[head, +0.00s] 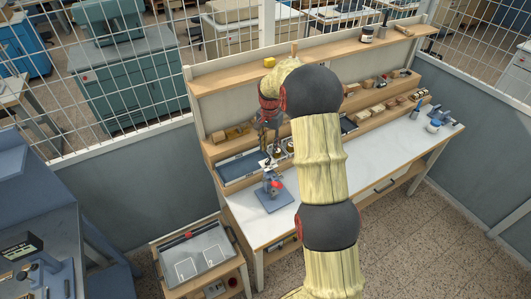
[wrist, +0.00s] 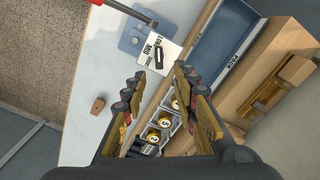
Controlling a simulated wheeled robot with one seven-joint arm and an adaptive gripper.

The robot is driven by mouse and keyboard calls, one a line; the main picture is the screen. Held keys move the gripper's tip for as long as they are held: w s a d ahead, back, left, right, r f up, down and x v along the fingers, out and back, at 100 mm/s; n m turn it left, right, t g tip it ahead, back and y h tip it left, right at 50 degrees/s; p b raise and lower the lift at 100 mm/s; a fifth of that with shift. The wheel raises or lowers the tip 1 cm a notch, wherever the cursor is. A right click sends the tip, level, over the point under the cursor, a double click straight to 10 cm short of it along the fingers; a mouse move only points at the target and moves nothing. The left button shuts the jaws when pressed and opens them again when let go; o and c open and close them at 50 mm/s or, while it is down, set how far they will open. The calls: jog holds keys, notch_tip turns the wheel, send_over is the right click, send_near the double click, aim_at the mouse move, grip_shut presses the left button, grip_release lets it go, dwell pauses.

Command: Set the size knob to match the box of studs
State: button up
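My gripper (wrist: 160,76) is open, with nothing between its fingertips. In the wrist view a white plate (wrist: 168,48) with printed words, one seemingly MID, carries a black elongated knob (wrist: 158,56). The plate lies just beyond the fingertips; the knob's exact setting is too small to tell. A grey divided box (wrist: 165,123) holding gold, round, marked pieces shows between my fingers, partly hidden by them; its size mark is not readable. In the head view my gripper (head: 269,155) hangs over the bench's back left part, above a small blue press (head: 271,193) with a red knob.
A blue tray (wrist: 222,42) sits on the wooden shelf beside the plate. A small wooden block (wrist: 97,106) lies on the white bench top. A red handle (wrist: 97,2) shows at the top edge. The bench top (head: 385,160) is largely clear towards the right.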

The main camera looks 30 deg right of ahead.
aim_at(269, 158)
notch_tip(269, 158, down, 7)
jog(key=shift+r+p, duration=0.1)
jog(key=shift+p, duration=0.25)
jog(key=shift+s, duration=0.1)
jog(key=shift+c, duration=0.8)
grip_shut()
